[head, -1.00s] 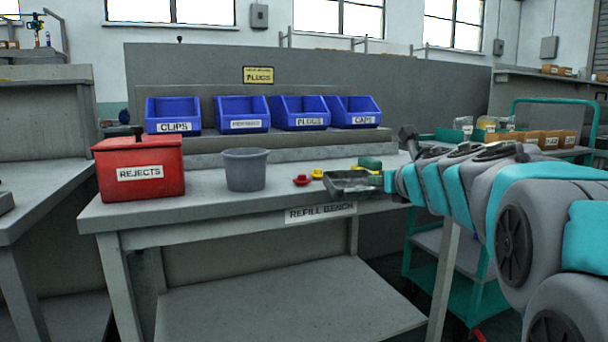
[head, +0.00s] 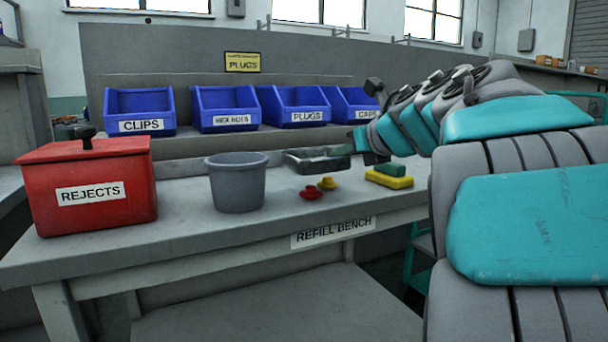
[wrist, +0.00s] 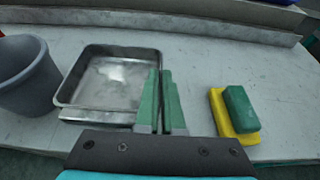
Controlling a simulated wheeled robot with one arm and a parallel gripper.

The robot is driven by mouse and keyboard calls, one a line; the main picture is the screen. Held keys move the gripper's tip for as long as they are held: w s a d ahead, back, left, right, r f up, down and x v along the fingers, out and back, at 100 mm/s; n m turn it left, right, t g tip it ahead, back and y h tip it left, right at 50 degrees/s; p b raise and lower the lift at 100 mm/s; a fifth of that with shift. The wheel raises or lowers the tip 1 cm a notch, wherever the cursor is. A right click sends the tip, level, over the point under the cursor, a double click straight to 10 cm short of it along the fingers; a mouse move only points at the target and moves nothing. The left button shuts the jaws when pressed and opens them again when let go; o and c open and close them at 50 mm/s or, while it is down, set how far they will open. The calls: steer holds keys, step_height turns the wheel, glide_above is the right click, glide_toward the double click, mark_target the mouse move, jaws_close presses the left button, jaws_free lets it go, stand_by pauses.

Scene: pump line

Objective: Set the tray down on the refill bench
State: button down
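The tray (head: 318,160) is a shallow grey metal tray over the refill bench (head: 130,250), behind the small red and yellow pieces and right of the grey bucket. In the wrist view the tray (wrist: 75,75) looks empty and roughly level. My gripper (wrist: 160,95) has its green fingers close together at the tray's right wall, shut on it. In the head view my gripper (head: 352,143) reaches in from the right. Whether the tray's underside touches the bench top is unclear.
A grey bucket (head: 236,183) and a red REJECTS box (head: 90,190) stand at left. A red piece (head: 311,193) and a yellow piece (head: 327,183) lie in front. Yellow and green blocks (head: 390,181) lie right. Blue bins (head: 228,108) line the back shelf.

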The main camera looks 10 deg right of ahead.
steer(key=w, duration=0.5)
steer(key=w+f, duration=0.1)
steer(key=w, duration=0.9)
steer(key=shift+w+f, duration=0.15)
steer(key=shift+w, duration=0.05)
steer(key=shift+w+f, duration=0.2)
steer(key=shift+w, duration=0.05)
step_height(320, 180, down, 3)
steer(key=shift+a+r+b, duration=0.1)
steer(key=shift+r+b, duration=0.05)
steer(key=shift+b, duration=0.25)
steer(key=shift+f, duration=0.3)
steer(key=shift+f, duration=0.1)
steer(key=c, duration=1)
jaws_free()
steer(key=shift+c, duration=0.2)
steer(key=shift+s+r, duration=0.1)
steer(key=shift+r, duration=0.1)
steer(key=v, duration=1.2)
steer(key=shift+p, duration=0.3)
